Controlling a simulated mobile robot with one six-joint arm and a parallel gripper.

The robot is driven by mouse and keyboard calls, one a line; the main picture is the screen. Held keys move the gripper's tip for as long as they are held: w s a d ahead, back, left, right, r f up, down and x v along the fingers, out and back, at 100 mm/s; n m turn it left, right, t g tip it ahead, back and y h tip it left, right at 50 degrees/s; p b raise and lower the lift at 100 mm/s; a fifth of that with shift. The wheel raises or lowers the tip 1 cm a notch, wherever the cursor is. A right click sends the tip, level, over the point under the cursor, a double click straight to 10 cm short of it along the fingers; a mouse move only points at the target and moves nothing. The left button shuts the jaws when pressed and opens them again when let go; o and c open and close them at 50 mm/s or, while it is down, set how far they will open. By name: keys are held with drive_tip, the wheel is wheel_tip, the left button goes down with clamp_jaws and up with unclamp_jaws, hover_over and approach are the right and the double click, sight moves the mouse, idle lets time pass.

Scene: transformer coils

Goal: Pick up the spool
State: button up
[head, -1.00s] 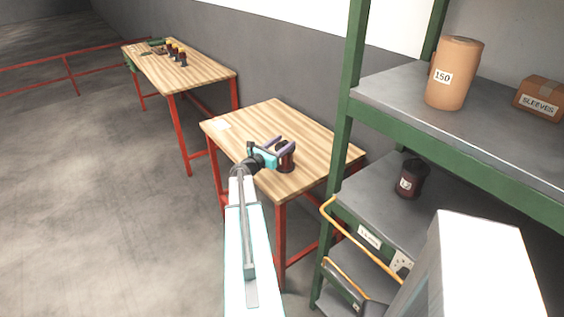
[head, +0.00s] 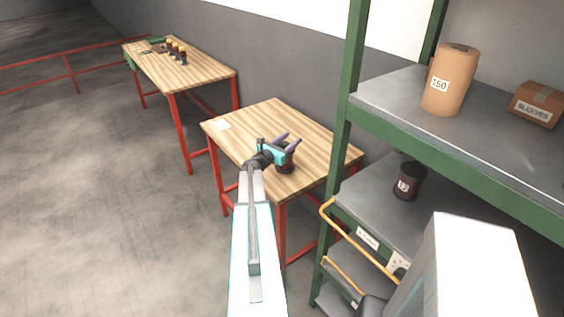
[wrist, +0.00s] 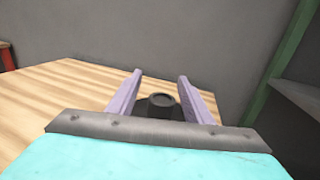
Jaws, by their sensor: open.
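A dark spool (head: 285,167) stands upright near the front right part of the nearer wooden table (head: 247,128). My gripper (head: 292,141) is over the table at the spool, and its teal body and purple fingers hide much of it in the head view. In the wrist view the round dark top of the spool (wrist: 161,101) shows between the two purple fingers (wrist: 157,92). The fingers are open, with a visible gap on the spool's left and a smaller one on its right. The lower part of the spool is hidden.
A green-framed shelf (head: 350,110) stands close on the right. It holds a brown roll (head: 451,80) marked 150, a box (head: 537,103) marked SLEEVES, and a dark spool (head: 408,181) lower down. A second table (head: 195,75) with several small items is farther back.

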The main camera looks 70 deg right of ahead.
idle(0.5)
clamp_jaws()
